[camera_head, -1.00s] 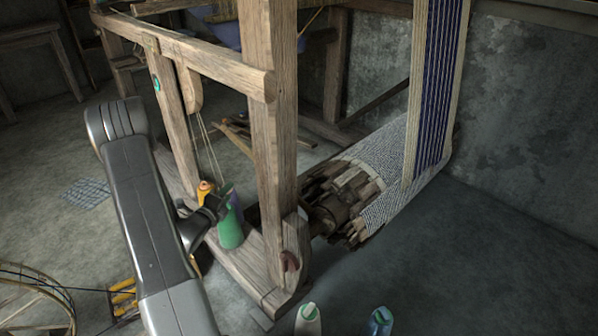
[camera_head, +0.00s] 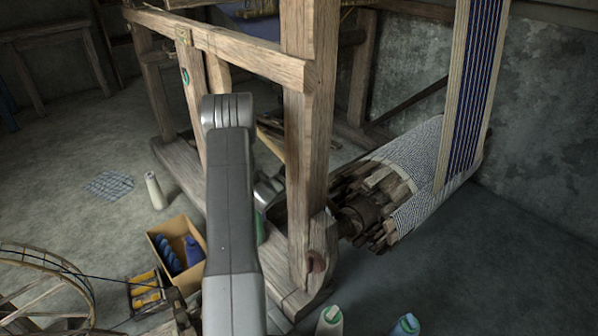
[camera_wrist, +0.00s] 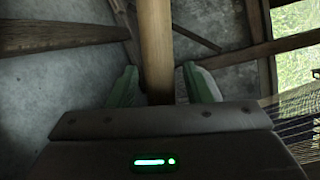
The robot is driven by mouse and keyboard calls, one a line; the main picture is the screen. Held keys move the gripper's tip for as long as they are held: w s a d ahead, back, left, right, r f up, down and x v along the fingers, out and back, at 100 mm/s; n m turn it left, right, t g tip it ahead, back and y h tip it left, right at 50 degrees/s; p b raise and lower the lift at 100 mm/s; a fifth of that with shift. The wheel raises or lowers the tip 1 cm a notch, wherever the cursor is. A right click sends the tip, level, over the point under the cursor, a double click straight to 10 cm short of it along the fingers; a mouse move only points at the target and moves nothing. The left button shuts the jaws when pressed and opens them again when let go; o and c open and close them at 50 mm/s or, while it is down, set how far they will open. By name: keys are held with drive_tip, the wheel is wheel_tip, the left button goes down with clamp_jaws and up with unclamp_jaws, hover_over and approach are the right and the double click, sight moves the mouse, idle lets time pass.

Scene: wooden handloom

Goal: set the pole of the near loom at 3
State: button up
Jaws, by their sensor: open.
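The near loom (camera_head: 304,190) is a wooden frame in the middle of the head view, with thick posts and a long side rail. A roll of patterned cloth (camera_head: 420,165) sits on its beam at the right. In the wrist view my gripper (camera_wrist: 160,78) is open, with its two green fingers apart. A round, light wooden pole (camera_wrist: 156,45) runs upright between the fingers, with a gap on both sides. Whether it is fully within their reach I cannot tell. In the head view my arm mostly hides the gripper, and no number marks are readable.
A cardboard box (camera_head: 158,244) with blue and purple items stands at the left, near a pale cone (camera_head: 154,190). A spinning wheel (camera_head: 40,285) is at the lower left. Two thread cones (camera_head: 330,320) stand at the front edge. Floor at the right is clear.

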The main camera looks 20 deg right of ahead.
drive_tip(key=shift+w+d, duration=0.25)
drive_tip(key=shift+d, duration=0.05)
clamp_jaws()
wheel_tip(320, 180, down, 9)
drive_tip(key=n+g, duration=0.1)
drive_tip(key=n, duration=0.2)
drive_tip(key=shift+w+r, duration=0.15)
drive_tip(key=shift+w, duration=0.1)
unclamp_jaws()
drive_tip(key=shift+a+r, duration=0.1)
